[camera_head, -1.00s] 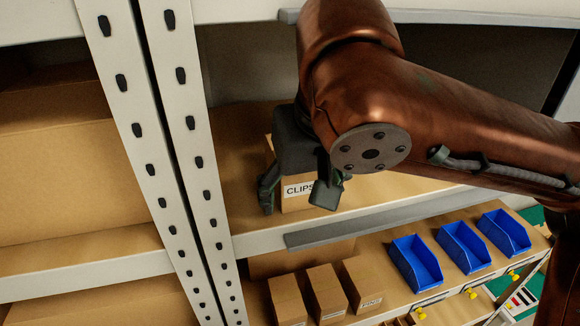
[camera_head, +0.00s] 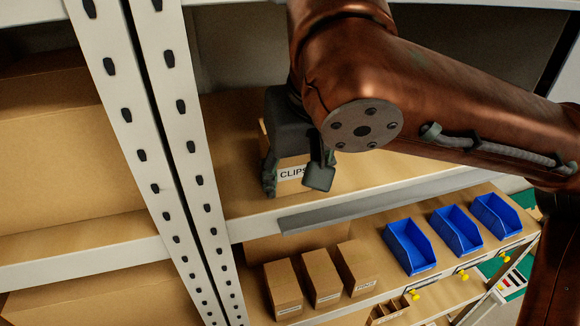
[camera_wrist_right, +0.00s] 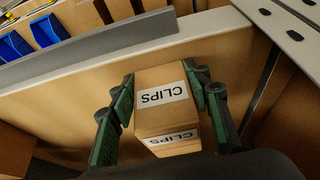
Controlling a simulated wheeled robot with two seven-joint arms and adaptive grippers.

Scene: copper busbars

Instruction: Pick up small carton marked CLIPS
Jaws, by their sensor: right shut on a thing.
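The small carton marked CLIPS (camera_head: 290,174) stands on the upper shelf, partly hidden behind my right gripper in the head view. In the right wrist view the carton (camera_wrist_right: 162,97) is brown with white CLIPS labels on two faces. My right gripper (camera_head: 296,184) is shut on it, with one finger on each side. The same gripper (camera_wrist_right: 165,100) shows in the wrist view with its green-lined fingers along both sides of the carton. I cannot tell whether the carton is clear of the shelf. My left gripper is not in view.
A shelf upright (camera_head: 187,150) stands left of the gripper. A grey strip (camera_head: 370,201) runs along the shelf's front edge. Below are several small cartons (camera_head: 322,277) and blue bins (camera_head: 411,246). Large cartons (camera_head: 60,150) fill the left bay. Bare shelf lies right of the carton.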

